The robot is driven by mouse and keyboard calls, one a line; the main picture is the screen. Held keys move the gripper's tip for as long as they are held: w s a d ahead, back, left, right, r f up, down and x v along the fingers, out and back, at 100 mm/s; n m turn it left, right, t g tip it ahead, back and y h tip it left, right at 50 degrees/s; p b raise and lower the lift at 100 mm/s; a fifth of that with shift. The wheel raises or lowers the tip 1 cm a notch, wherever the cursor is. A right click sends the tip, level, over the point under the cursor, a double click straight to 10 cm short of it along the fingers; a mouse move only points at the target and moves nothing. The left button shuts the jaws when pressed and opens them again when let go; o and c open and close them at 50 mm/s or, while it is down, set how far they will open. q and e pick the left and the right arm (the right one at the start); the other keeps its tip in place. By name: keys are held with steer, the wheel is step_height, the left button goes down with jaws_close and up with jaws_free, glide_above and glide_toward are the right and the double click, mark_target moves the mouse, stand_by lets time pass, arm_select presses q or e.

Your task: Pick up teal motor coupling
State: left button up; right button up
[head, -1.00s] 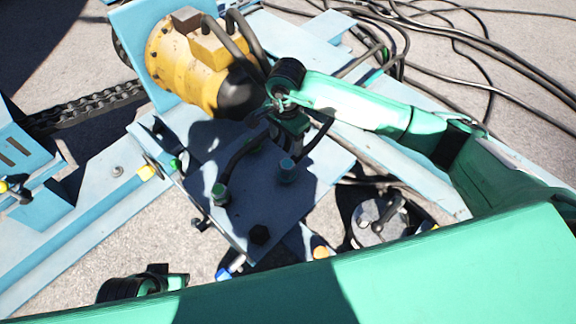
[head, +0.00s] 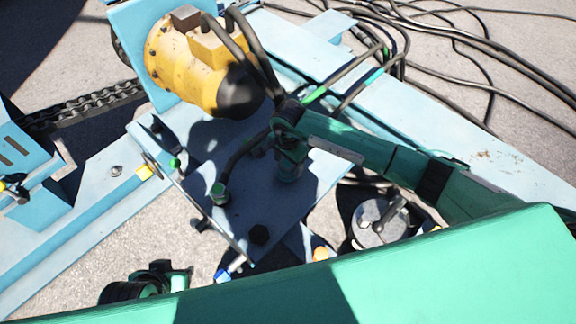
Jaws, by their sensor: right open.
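My right gripper (head: 290,163) comes in from the right and points down over the dark steel-blue plate (head: 214,142). It is open, though its fingers are dark and hard to make out. The short teal coupling that stood on the plate is now mostly or fully hidden behind this gripper; I cannot tell whether the fingers are around it or touch it. A second, greener coupling (head: 219,191) with a black cable from its top stands on the plate to the left. At the bottom left, a dark green part of my left arm shows; its jaws cannot be made out.
A yellow motor (head: 192,70) with black cables stands behind the plate. A dark bolt (head: 259,234) sits near the plate's front corner. A grey round lidded part (head: 378,222) is to the right. Loose black cables (head: 490,70) lie on the ground at the upper right.

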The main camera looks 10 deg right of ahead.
steer(key=shift+f, duration=0.35)
steer(key=c, duration=1.2)
steer(key=shift+r, duration=0.1)
